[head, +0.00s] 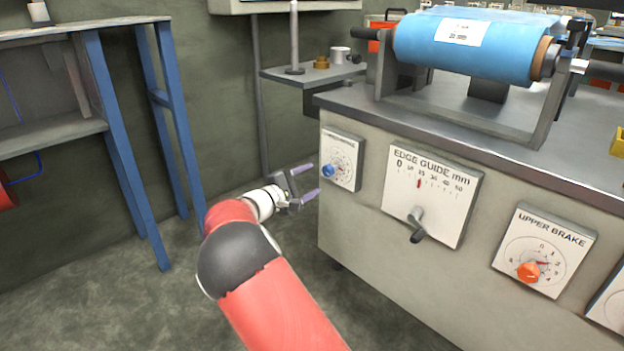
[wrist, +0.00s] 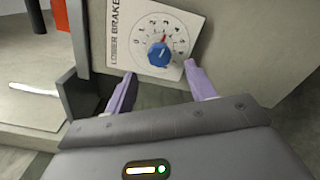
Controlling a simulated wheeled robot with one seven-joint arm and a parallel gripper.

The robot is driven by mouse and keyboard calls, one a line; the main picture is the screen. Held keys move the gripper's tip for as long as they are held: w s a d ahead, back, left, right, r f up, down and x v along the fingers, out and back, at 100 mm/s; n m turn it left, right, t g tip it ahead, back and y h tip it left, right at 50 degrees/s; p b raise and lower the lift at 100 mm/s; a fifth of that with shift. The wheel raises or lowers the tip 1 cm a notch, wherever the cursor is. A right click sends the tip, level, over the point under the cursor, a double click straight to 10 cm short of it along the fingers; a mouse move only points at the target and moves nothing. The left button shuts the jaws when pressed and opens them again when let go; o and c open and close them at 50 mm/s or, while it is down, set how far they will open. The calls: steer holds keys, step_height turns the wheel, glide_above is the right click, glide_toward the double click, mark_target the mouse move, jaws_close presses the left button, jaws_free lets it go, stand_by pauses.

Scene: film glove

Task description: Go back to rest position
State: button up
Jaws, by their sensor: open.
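My gripper (head: 308,182) is at the end of my red arm, in front of the left end of the machine cabinet (head: 350,240). Its two purple fingers are apart with nothing between them; they also show in the wrist view (wrist: 160,88). A white dial panel with a blue knob (head: 328,171) is just right of the fingers in the head view. In the wrist view the panel reads "LOWER BRAKE" and its blue knob (wrist: 159,55) lies ahead, beyond the fingertips. The fingers appear clear of the knob.
The cabinet front also carries an edge guide panel (head: 432,195) with a crank and an upper brake dial (head: 543,250). A blue film roll (head: 470,45) lies on top. A blue-legged bench (head: 115,140) stands left. Open floor (head: 110,310) lies between bench and cabinet.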

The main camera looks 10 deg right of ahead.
steer(key=s+d+r+m+g+y+p, duration=0.35)
steer(key=s+d, duration=0.35)
steer(key=s, duration=0.3)
steer(key=s+d+r+m+g+y+p, duration=0.25)
steer(key=s+d+r+m+g, duration=0.2)
steer(key=s+d, duration=0.35)
steer(key=s+a+r+m+t+y+p, duration=0.1)
steer(key=s+a+r+y+p, duration=0.1)
steer(key=s, duration=0.7)
steer(key=s+a+r+m+t+y+p, duration=0.1)
steer(key=s+a+r+m+y, duration=0.1)
steer(key=s, duration=0.7)
steer(key=s+a+r+m+t+y+p, duration=0.1)
steer(key=s+a+r+y+p, duration=0.1)
steer(key=s, duration=0.6)
steer(key=a+r+y, duration=0.1)
steer(key=a+y, duration=0.1)
steer(key=shift+s+a+r+m+y+p, duration=0.15)
steer(key=shift+s+a+m+y+p, duration=0.15)
steer(key=shift+s+a+m, duration=0.1)
